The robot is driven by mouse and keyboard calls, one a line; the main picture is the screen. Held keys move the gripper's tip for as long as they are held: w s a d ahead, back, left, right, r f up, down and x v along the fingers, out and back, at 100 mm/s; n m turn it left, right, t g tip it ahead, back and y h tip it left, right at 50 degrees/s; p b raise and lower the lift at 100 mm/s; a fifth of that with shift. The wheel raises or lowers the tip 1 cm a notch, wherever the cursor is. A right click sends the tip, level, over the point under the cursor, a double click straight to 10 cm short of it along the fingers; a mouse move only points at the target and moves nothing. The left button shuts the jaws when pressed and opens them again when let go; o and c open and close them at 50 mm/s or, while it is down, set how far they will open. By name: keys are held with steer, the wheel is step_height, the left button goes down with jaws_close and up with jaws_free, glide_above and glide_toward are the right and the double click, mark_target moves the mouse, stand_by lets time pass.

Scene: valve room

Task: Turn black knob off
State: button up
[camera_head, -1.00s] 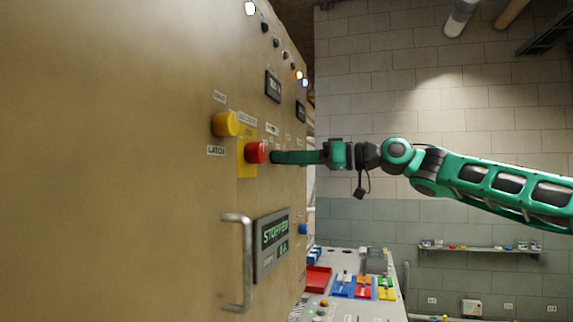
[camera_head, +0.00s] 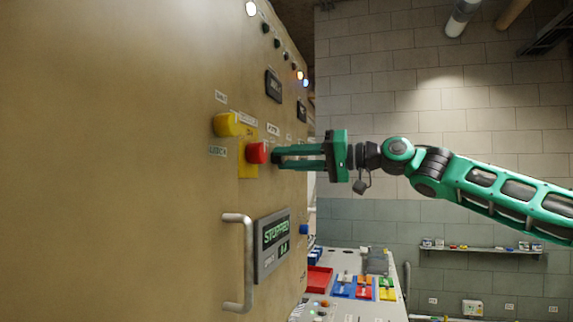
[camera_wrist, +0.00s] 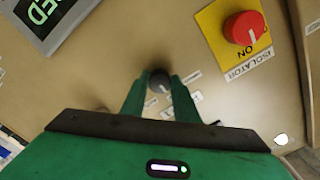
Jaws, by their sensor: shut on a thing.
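The black knob (camera_wrist: 159,82) sits on the tan cabinet panel (camera_head: 120,150), between my gripper's two green fingers in the wrist view. My gripper (camera_wrist: 160,88) is shut on the knob, with one finger on each side. In the head view my gripper (camera_head: 278,158) reaches the panel from the right, just right of the red knob. Small labels lie around the knob, too blurred to read.
A red knob (camera_wrist: 243,27) on a yellow ISOLATOR plate is close by. A yellow knob (camera_head: 226,124), a "STOPPED" display (camera_head: 272,245) and a metal handle (camera_head: 246,265) are also on the panel. A bench with coloured switches (camera_head: 363,287) stands below right.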

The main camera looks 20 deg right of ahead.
steer(key=shift+w+d, duration=0.15)
steer(key=shift+d, duration=0.15)
steer(key=o, duration=1)
steer(key=shift+o, duration=0.3)
steer(key=shift+a, duration=0.1)
steer(key=v, duration=1)
steer(key=shift+s+d, duration=0.2)
steer(key=shift+d, duration=0.1)
